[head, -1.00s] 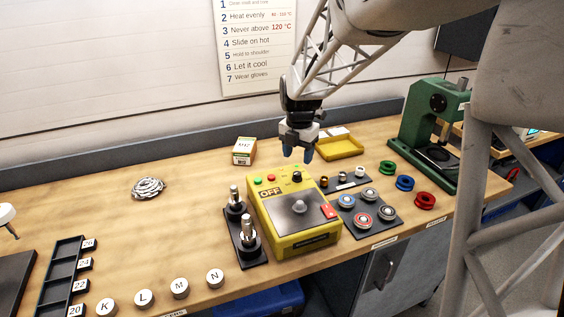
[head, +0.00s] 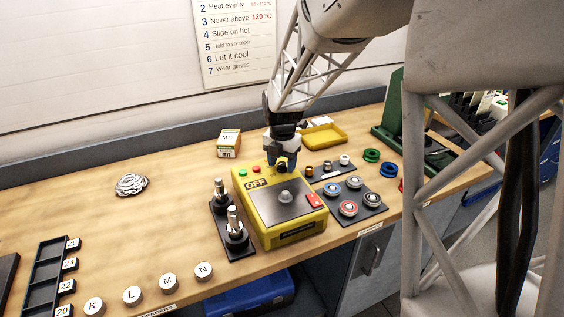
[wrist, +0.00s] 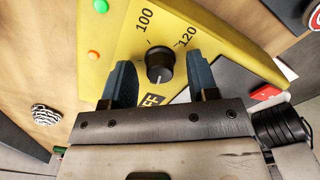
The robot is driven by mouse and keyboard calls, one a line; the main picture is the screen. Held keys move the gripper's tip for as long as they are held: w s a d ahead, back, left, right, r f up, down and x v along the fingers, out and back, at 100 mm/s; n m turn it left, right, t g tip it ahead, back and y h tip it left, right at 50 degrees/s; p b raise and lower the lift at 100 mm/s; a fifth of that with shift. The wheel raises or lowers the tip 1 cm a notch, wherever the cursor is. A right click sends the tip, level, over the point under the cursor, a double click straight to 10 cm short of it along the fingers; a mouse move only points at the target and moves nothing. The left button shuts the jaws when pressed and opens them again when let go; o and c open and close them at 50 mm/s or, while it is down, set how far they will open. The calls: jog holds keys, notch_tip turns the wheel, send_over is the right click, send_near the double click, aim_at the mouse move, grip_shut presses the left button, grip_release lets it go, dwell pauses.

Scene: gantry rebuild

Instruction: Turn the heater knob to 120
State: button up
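The yellow heater box (head: 269,216) stands on the bench, with a dark plate and a silver dome on top. Its black knob (wrist: 159,64) shows in the wrist view between my fingers. The knob's white line points down the picture, towards the partly hidden OFF label (wrist: 153,100). The labels 100 (wrist: 145,20) and 120 (wrist: 185,37) lie above it. My gripper (head: 283,163) is open at the knob, one blue finger on each side. Gaps show between fingers and knob. In the head view my gripper largely hides the knob.
A green button (wrist: 94,57) and an orange one (wrist: 101,6) are left of the knob. A yellow tray (head: 325,138) is behind.

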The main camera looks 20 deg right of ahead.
jog(key=c, duration=0.8)
